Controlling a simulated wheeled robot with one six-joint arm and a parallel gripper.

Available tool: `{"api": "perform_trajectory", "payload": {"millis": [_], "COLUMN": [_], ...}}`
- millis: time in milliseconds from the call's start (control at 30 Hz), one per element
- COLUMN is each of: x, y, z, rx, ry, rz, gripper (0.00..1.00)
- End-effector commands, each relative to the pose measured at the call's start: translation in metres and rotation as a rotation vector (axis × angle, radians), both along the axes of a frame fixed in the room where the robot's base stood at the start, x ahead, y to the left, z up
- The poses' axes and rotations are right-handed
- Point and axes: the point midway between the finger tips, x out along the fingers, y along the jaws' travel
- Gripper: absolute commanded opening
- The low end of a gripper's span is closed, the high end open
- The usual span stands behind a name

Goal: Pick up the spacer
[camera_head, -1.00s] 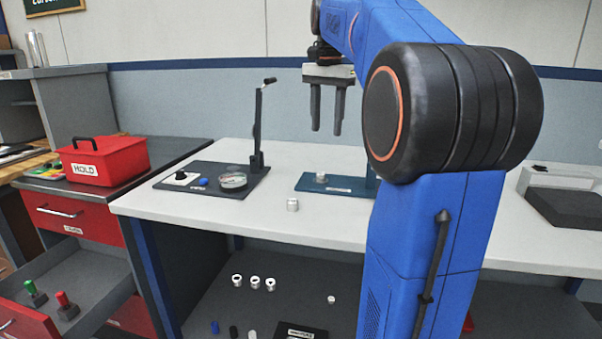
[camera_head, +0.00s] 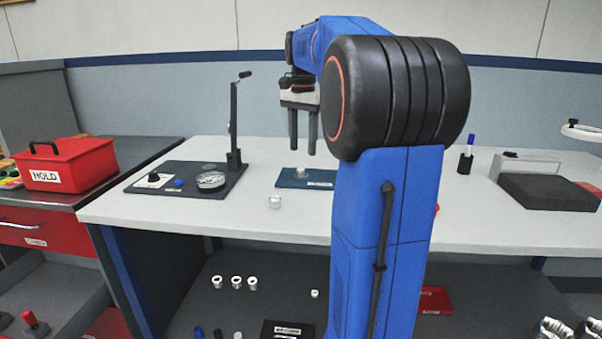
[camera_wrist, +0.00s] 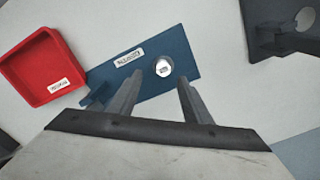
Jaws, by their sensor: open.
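No part's label clearly reads spacer. A small silvery cylindrical part (camera_head: 275,202) stands on the white bench top near its front. My gripper (camera_head: 302,152) is open and empty, fingers pointing down above the blue plate. In the wrist view my gripper's fingertips (camera_wrist: 159,83) lie either side of the round part in the picture, apart from it.
A dark plate with a lever post (camera_head: 234,130) and gauge (camera_head: 211,181) stands left. A red tray (camera_wrist: 22,82) lies beside the blue plate. A red HOLD box (camera_head: 65,165) is far left. Several white ringed parts (camera_head: 236,282) are on the lower shelf. The bench front is mostly clear.

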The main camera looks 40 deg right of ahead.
Motion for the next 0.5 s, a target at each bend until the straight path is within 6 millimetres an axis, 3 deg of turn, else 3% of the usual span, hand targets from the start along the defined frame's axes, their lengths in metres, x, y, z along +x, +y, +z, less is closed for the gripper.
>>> {"api": "perform_trajectory", "payload": {"millis": [267,500], "x": [0.001,0.008], "y": [0.000,0.002], "z": [-0.018,-0.049], "rx": [0.000,0.002], "ry": [0.000,0.002], "rz": [0.000,0.000], "gripper": [0.45,0.45]}}
